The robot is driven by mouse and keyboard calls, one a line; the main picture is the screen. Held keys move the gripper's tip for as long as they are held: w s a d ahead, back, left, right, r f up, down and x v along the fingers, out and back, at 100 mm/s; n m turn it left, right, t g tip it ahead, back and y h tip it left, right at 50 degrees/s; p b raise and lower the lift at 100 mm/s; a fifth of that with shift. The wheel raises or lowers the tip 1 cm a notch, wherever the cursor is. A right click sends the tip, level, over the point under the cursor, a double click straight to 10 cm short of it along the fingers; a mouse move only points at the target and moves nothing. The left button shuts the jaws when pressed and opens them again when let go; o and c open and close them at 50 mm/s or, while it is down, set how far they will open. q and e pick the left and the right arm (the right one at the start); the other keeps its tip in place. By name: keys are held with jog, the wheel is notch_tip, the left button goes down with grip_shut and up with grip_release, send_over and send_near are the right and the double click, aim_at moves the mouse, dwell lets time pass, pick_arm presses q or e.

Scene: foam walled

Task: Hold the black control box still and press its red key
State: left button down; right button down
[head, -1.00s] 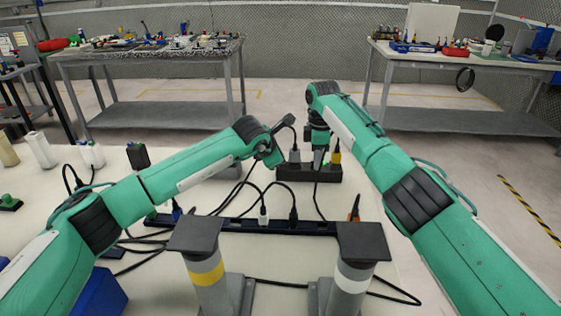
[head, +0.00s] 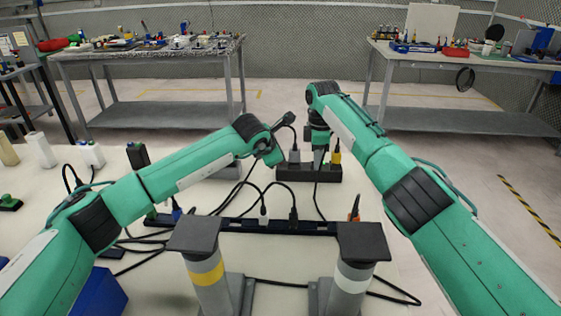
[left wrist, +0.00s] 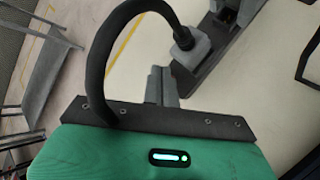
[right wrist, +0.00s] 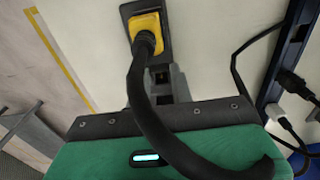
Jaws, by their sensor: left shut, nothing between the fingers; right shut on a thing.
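A long black box (head: 310,174) with a grey plug (head: 294,156) and a yellow plug (head: 336,155) in it lies past the dark rail.
A dark rail (head: 240,226) with plugs and cables crosses the white table in front of the box. Two capped grey posts (head: 205,265) (head: 352,275) stand nearer. Loose black cables (head: 238,190) lie left of the box. Small bottles (head: 90,154) stand at the left.

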pick_arm(q)
jog(key=shift+r, duration=0.35)
jog(key=shift+r, duration=0.15)
notch_tip(320, 180, up, 5)
jog(key=shift+f, duration=0.1)
dwell(0.4)
dwell(0.4)
pick_arm(e)
jog(key=c, duration=1.1)
grip_release()
jog(key=shift+c, duration=0.2)
jog(key=shift+r, duration=0.1)
